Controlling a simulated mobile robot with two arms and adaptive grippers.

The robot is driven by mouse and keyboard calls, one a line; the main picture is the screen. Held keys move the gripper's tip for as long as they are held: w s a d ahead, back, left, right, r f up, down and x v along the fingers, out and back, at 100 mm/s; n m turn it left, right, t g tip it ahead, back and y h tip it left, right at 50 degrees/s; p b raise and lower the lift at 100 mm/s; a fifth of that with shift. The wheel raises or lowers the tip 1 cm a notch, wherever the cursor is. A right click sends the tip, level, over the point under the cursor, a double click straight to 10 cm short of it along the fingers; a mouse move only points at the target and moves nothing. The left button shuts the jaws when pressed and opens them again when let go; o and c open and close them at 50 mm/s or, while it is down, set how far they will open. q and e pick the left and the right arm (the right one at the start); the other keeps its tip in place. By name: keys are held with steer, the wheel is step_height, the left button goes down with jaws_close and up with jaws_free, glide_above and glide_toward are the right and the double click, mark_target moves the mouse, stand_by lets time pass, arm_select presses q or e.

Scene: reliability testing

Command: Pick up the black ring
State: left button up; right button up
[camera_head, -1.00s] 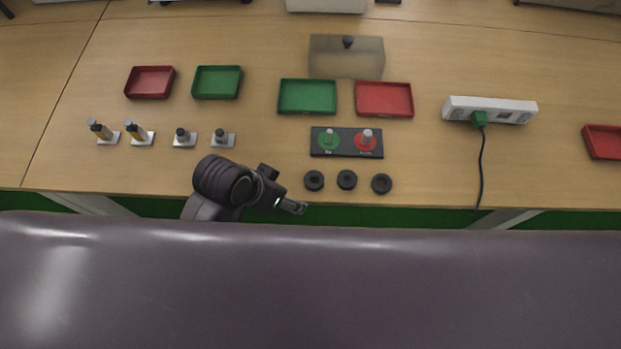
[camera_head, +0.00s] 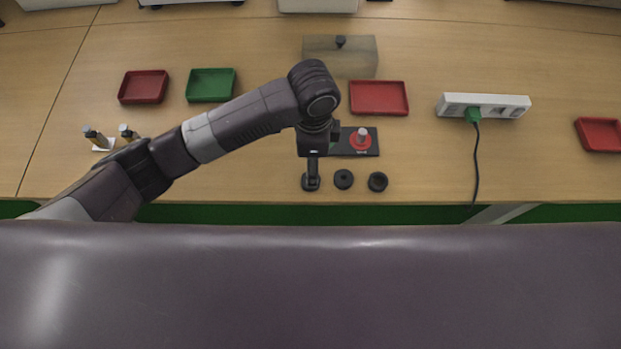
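Two black rings show plainly near the table's front edge, a middle one (camera_head: 343,179) and a right one (camera_head: 377,182). My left gripper (camera_head: 311,184) points down at the left end of this row, over the place of the leftmost ring. That ring is mostly hidden under the fingers, and I cannot tell whether they touch it or close on it. Behind the gripper is a dark board (camera_head: 369,148) with a red disc and peg (camera_head: 361,140); its green side is mostly covered by my arm. My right gripper does not show.
Red (camera_head: 143,101) and green (camera_head: 211,99) trays stand at the left. A white power strip (camera_head: 458,99) with a cable (camera_head: 474,165) is at the right. Small fixtures (camera_head: 103,146) lie left, partly hidden.

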arm_select(q)
steer(key=f, duration=0.3)
steer(key=f+p, duration=0.1)
steer(key=f, duration=0.2)
steer(key=shift+s+a+f+p, duration=0.15)
steer(key=shift+a+f+p, duration=0.05)
steer(key=shift+f+p, duration=0.1)
steer(key=shift+f, duration=0.4)
steer(key=shift+c, duration=1.2)
steer(key=c, duration=0.9)
steer(key=shift+r, duration=0.15)
